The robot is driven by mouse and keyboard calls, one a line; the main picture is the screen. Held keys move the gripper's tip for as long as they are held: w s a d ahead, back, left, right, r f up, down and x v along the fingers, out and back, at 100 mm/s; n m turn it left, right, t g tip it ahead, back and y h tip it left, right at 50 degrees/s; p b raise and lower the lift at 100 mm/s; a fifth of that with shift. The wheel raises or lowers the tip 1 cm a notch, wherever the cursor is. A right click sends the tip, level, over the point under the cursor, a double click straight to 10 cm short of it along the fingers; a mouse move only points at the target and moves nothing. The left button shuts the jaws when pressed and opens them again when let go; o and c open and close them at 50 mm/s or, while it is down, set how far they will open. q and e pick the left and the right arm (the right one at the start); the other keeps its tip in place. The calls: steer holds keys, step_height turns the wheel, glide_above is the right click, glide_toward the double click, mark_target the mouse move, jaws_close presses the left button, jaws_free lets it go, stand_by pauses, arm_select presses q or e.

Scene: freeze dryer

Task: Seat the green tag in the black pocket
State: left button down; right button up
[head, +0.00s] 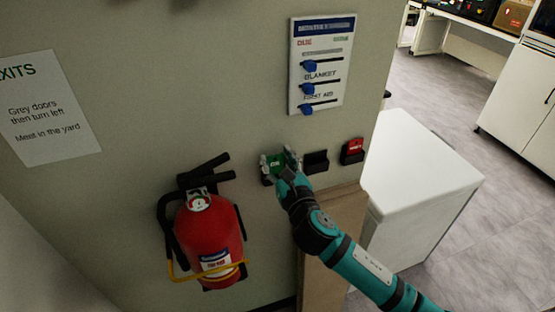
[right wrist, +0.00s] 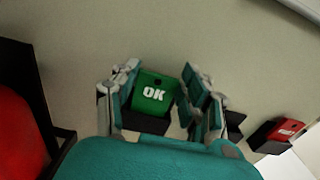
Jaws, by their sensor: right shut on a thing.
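The green tag (right wrist: 154,94), marked "OK" in white, is between the two fingers of my right gripper (right wrist: 160,98) in the right wrist view. The gripper is shut on its sides. In the head view the right gripper (head: 281,163) holds the green tag (head: 275,160) close against the wall. A black pocket (right wrist: 146,124) shows just under the tag's lower edge; I cannot tell how deep the tag sits in it. Another black pocket (head: 316,161) to the right looks empty. My left gripper is not in view.
A red tag (head: 354,146) sits in a pocket farther right. A red fire extinguisher (head: 208,235) hangs on the wall at lower left. A board with blue sliders (head: 322,65) is above. A white cabinet (head: 425,180) stands to the right, with open floor beyond.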

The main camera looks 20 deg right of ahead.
steer(key=shift+f, duration=0.45)
stand_by(0.4)
steer(key=o, duration=0.9)
steer(key=shift+c, duration=0.2)
steer(key=shift+s, duration=0.1)
steer(key=s+p, duration=0.1)
steer(key=s, duration=0.4)
steer(key=shift+s+d, duration=0.1)
steer(key=shift+s, duration=0.3)
stand_by(0.4)
